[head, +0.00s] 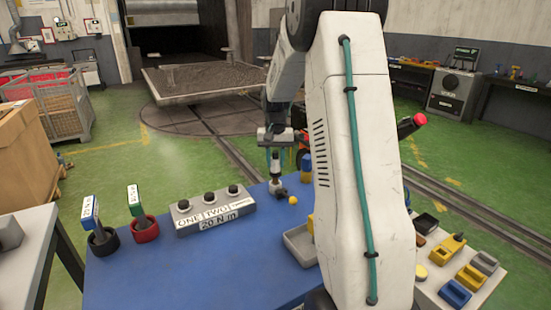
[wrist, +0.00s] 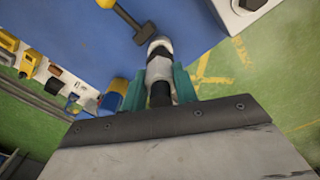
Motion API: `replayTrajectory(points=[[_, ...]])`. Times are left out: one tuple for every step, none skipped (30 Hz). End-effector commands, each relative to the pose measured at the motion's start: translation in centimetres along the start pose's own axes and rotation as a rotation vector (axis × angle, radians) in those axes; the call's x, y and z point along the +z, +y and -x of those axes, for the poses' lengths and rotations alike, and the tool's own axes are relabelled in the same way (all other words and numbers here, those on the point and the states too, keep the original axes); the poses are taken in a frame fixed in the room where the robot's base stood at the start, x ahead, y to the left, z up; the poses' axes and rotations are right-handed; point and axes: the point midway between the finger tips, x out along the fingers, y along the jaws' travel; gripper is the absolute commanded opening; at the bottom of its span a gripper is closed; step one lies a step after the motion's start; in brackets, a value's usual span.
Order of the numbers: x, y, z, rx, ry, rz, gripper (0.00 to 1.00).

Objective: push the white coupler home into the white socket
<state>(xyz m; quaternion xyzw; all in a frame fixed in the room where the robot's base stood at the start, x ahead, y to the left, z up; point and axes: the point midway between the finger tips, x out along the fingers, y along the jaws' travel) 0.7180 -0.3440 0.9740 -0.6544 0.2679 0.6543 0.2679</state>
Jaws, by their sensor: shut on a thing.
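My gripper (head: 275,156) is over the far part of the blue table, with its teal fingers pointing down. It is shut on an upright, dark-and-white cylindrical piece, which looks like the white coupler (head: 275,172). In the wrist view the fingers (wrist: 160,88) sit on both sides of this coupler (wrist: 160,66), which has a pale band and a dark end. I cannot tell how deep the coupler sits.
A yellow ball knob (head: 293,200) on a dark lever (wrist: 128,19) lies beside the coupler's foot. A grey box with black knobs (head: 215,210) stands to the left, and a red holder (head: 146,231) further left. A grey tray (head: 300,246) is nearer. The front of the blue table is clear.

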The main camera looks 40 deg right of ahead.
Motion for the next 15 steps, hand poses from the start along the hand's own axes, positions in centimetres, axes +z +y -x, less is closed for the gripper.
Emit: replayTrajectory(points=[[0.0,0.0,-0.1,0.000,0.000,0.000,0.02],[0.0,0.0,-0.2,0.000,0.000,0.000,0.02],[0.0,0.0,-0.3,0.000,-0.001,0.000,0.02],[0.0,0.0,-0.4,0.000,-0.001,0.000,0.02],[0.0,0.0,-0.5,0.000,-0.001,0.000,0.02],[0.0,0.0,-0.6,0.000,-0.001,0.000,0.02],[0.0,0.0,-0.7,0.000,-0.001,0.000,0.02],[0.0,0.0,-0.7,0.000,-0.001,0.000,0.02],[0.0,0.0,-0.8,0.000,-0.001,0.000,0.02],[0.0,0.0,-0.9,0.000,-0.001,0.000,0.02],[0.0,0.0,-1.0,0.000,-0.001,0.000,0.02],[0.0,0.0,-1.1,0.000,-0.001,0.000,0.02],[0.0,0.0,-1.1,0.000,0.000,0.000,0.02],[0.0,0.0,-1.2,0.000,0.000,0.000,0.02],[0.0,0.0,-1.3,0.000,0.000,0.000,0.02]])
